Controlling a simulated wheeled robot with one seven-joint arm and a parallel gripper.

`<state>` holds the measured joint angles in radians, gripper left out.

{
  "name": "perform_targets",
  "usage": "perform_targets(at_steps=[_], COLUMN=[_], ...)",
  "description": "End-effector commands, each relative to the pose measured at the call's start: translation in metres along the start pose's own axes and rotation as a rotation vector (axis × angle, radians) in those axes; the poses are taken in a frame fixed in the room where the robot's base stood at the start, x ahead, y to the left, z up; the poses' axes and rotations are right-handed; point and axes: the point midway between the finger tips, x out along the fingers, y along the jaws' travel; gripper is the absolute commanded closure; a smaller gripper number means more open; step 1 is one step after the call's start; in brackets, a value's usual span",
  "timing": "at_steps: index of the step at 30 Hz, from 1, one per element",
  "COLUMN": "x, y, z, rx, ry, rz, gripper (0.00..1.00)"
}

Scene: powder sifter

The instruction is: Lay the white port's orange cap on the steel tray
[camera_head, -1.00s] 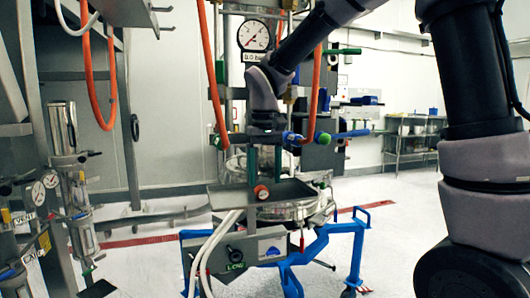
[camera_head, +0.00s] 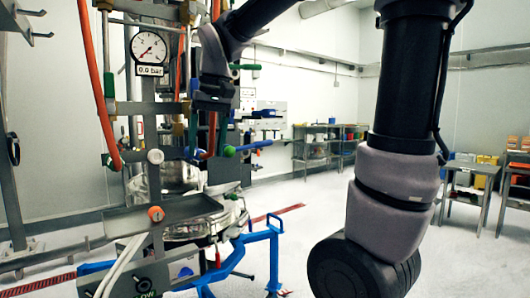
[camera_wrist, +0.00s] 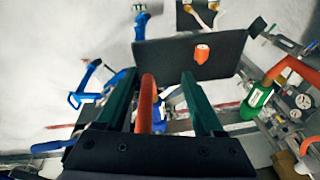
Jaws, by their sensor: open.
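The orange cap (camera_head: 156,213) is at the front part of the dark steel tray (camera_head: 190,208) in the head view. In the wrist view the cap (camera_wrist: 202,53) shows against the tray's flat surface (camera_wrist: 165,60), and it appears to rest there, apart from my fingers. My gripper (camera_head: 207,146) is open, with its green fingers pointing down, above and to the right of the tray. In the wrist view my gripper's fingers (camera_wrist: 159,82) are spread, and an orange hose shows between them; contact cannot be told. I cannot make out the white port with certainty.
A pressure gauge (camera_head: 149,47) and orange hoses (camera_head: 97,85) hang on the frame at left. A blue handle with a green end (camera_head: 229,151) is close to my gripper. A blue wheeled stand (camera_head: 262,236) is below. The floor at right is open, with shelves behind.

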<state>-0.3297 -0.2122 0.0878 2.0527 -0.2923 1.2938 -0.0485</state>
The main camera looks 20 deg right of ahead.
Motion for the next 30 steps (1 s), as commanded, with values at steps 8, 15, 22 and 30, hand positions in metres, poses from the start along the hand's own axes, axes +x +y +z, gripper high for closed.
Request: perform_targets(at_steps=[8, 15, 22, 30], x=[-0.022, -0.019, -0.018, -0.019], y=[0.092, 0.120, 0.122, 0.122], z=[0.066, 0.096, 0.098, 0.098], rx=[0.283, 0.400, 0.412, 0.410], ry=[0.289, 0.423, 0.436, 0.435], rz=[-0.091, -0.121, -0.123, -0.123], gripper=[0.31, 0.31, 0.31, 0.31])
